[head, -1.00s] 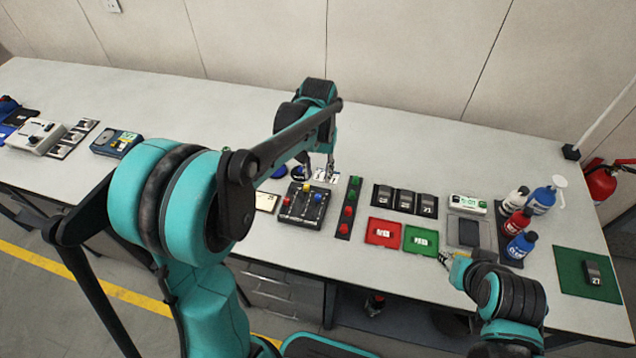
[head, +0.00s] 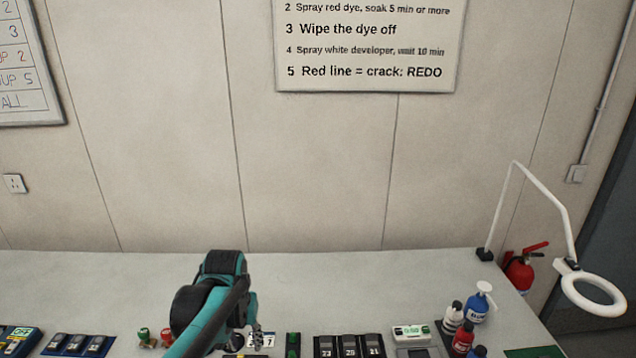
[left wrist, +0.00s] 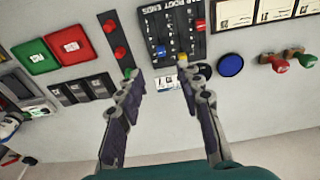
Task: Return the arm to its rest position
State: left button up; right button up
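My left arm reaches over the bench (head: 360,280) in the head view, and its gripper (head: 255,338) is low in the picture beside a small white card marked 7 (head: 268,340). In the left wrist view the two fingers of the left gripper (left wrist: 162,95) stand apart with nothing between them. They are above the bench near the black slider panel (left wrist: 172,35) and the white card (left wrist: 166,83). My right gripper is outside the head view.
Dark numbered blocks (head: 349,346), spray bottles (head: 480,302) and a white ring lamp (head: 592,292) stand to the right. A red extinguisher (head: 520,270) is past the bench end. Red and green trays (left wrist: 70,46) show in the left wrist view. The bench's back strip is clear.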

pick_arm(q)
jog(key=s+f+t+b, duration=0.1)
jog(key=s+t, duration=0.5)
jog(key=s, duration=0.8)
jog(key=shift+s+d+f+m+b, duration=0.2)
jog(key=shift+f+m+b, duration=0.1)
jog(key=shift+b, duration=0.15)
dwell(2.1)
